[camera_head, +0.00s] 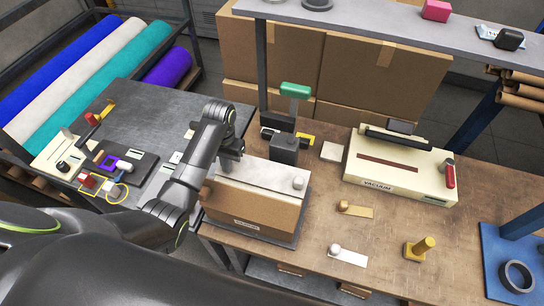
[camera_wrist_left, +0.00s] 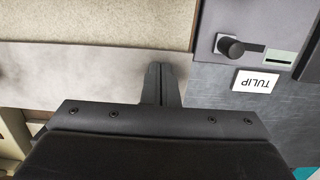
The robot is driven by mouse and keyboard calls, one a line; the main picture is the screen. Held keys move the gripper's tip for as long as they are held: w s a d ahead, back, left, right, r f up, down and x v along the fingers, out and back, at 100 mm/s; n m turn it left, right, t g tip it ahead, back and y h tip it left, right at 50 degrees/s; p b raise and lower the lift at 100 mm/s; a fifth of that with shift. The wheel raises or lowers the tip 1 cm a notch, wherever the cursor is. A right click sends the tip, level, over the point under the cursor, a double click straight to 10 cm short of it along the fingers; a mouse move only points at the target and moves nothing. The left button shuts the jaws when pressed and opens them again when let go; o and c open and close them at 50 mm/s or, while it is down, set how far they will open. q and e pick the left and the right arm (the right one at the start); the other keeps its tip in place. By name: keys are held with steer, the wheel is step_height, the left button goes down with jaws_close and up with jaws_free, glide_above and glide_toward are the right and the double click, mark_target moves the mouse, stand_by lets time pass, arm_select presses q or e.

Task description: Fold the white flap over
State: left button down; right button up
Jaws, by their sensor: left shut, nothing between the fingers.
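The white flap (camera_head: 262,176) is a pale grey-white panel along the far upper side of a tan block with a label on its front (camera_head: 250,208). In the left wrist view the flap shows as a pale strip (camera_wrist_left: 80,66) beside a tan surface (camera_wrist_left: 100,20). My left gripper (camera_head: 231,153) is at the flap's left end, shut and empty. In the left wrist view its closed fingertips (camera_wrist_left: 166,68) overlap the strip's right end; I cannot tell whether they touch it. The gripper hides part of that end. My right gripper is not in view.
A cream vacuum box (camera_head: 385,188) stands on the bench to the right. A black post with a green handle (camera_head: 295,90) stands behind the block. A TULIP card (camera_wrist_left: 256,82) and a black knob (camera_wrist_left: 229,46) lie near my left gripper.

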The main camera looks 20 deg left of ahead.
arm_select(q)
steer(key=shift+w+r, duration=0.4)
steer(key=shift+r, duration=0.3)
steer(key=shift+w+r, duration=0.4)
steer(key=shift+r, duration=0.3)
steer(key=shift+w+r, duration=0.4)
steer(key=shift+r, duration=0.3)
